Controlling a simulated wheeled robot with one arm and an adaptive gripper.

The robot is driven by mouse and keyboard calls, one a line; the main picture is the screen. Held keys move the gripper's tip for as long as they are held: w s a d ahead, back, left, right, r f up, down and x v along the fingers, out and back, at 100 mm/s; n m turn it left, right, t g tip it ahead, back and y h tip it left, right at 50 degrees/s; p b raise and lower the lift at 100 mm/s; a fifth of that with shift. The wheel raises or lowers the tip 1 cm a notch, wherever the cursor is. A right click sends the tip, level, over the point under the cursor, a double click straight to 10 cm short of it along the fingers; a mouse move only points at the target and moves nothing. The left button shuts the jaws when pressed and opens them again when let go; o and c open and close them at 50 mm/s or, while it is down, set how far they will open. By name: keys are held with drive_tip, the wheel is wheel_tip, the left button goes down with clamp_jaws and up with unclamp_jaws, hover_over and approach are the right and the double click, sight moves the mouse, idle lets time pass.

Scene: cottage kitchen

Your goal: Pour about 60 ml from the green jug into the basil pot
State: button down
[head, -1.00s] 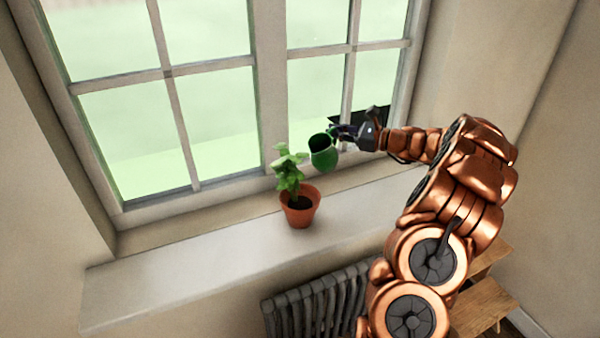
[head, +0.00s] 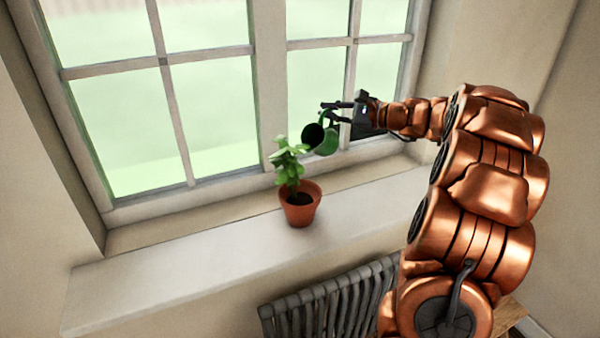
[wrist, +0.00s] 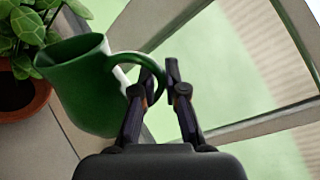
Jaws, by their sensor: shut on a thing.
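The green jug (head: 327,143) is held above the sill, just right of the basil and higher than the pot's rim. It is tilted, with its dark mouth facing left toward the plant. My gripper (head: 340,106) is shut on the jug's handle. In the wrist view the green jug (wrist: 88,88) is at the left, and the fingers of my gripper (wrist: 160,80) close at its handle. The basil pot (head: 299,212) is terracotta, upright on the sill, with dark soil and a leafy plant. Part of the basil pot (wrist: 38,103) shows in the wrist view. I see no liquid stream.
The pale window sill (head: 170,275) is clear to the left of the pot. The window (head: 215,120) stands close behind the jug and pot. A grey radiator (head: 330,305) is below the sill.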

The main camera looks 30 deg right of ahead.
sight(325, 110)
drive_tip(key=shift+s+a+r+n+b, duration=0.3)
drive_tip(key=shift+a+r+n+b, duration=0.35)
drive_tip(key=shift+b, duration=0.8)
drive_tip(key=shift+s+r+n+b, duration=0.1)
drive_tip(key=shift+r+n+b, duration=0.3)
drive_tip(key=shift+n, duration=0.05)
drive_tip(key=shift+s+a+r+n+h+b, duration=0.2)
drive_tip(key=shift+a+r+n+b, duration=0.15)
drive_tip(key=shift+b, duration=0.35)
drive_tip(key=shift+s+a+r+n+h+b, duration=0.15)
drive_tip(key=shift+a+n+h+b, duration=0.1)
drive_tip(key=shift+a+b, duration=0.3)
idle(0.8)
